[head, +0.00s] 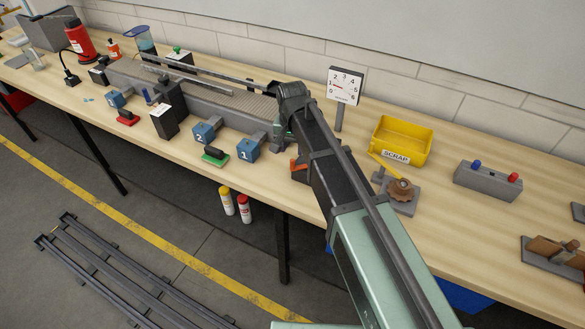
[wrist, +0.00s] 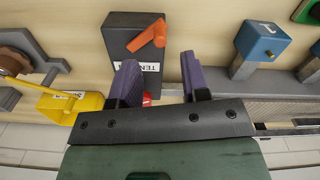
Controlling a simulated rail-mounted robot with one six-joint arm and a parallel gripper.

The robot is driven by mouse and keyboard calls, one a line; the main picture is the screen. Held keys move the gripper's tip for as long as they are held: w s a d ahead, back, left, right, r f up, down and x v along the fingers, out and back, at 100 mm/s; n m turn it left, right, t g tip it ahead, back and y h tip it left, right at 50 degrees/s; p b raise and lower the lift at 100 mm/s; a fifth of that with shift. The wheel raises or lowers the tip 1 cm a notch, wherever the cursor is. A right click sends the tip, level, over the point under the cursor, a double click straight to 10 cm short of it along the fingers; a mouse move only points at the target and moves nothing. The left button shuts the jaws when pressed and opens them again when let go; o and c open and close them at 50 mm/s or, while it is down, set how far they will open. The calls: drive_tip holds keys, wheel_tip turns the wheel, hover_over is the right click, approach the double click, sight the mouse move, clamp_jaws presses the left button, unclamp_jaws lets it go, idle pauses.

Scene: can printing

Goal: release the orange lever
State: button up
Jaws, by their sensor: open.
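The orange lever (wrist: 147,36) sits on top of a dark box (wrist: 121,42) with a white label, partly readable as "TEN", in the wrist view. It lies slanted across the box. In the head view only a bit of the orange lever (head: 298,165) shows beside my arm, which hides most of the box. My gripper (wrist: 159,62) is open, with two purple fingers apart and nothing between them. The lever appears past the fingertips, nearer the left finger, and no contact shows.
A blue block marked 1 (head: 248,149) stands left of the lever. A yellow scrap bin (head: 402,140), a brown gear-like wheel on a stand (head: 402,190) and a dial gauge (head: 344,86) stand to the right. A long grey rail-like machine (head: 215,112) runs along the bench.

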sight(293, 160)
wheel_tip(293, 160, down, 7)
drive_tip(key=b, duration=0.5)
drive_tip(key=shift+r, duration=0.25)
clamp_jaws()
drive_tip(key=shift+s+d+n, duration=0.25)
drive_tip(key=shift+s+n, duration=0.15)
drive_tip(key=shift+n, duration=0.6)
drive_tip(key=shift+s+d+n, duration=0.25)
drive_tip(key=shift+s+n, duration=0.1)
drive_tip(key=shift+n, duration=0.65)
drive_tip(key=shift+s+d+n, duration=0.25)
drive_tip(key=shift+s+n, duration=0.15)
drive_tip(key=shift+n, duration=0.6)
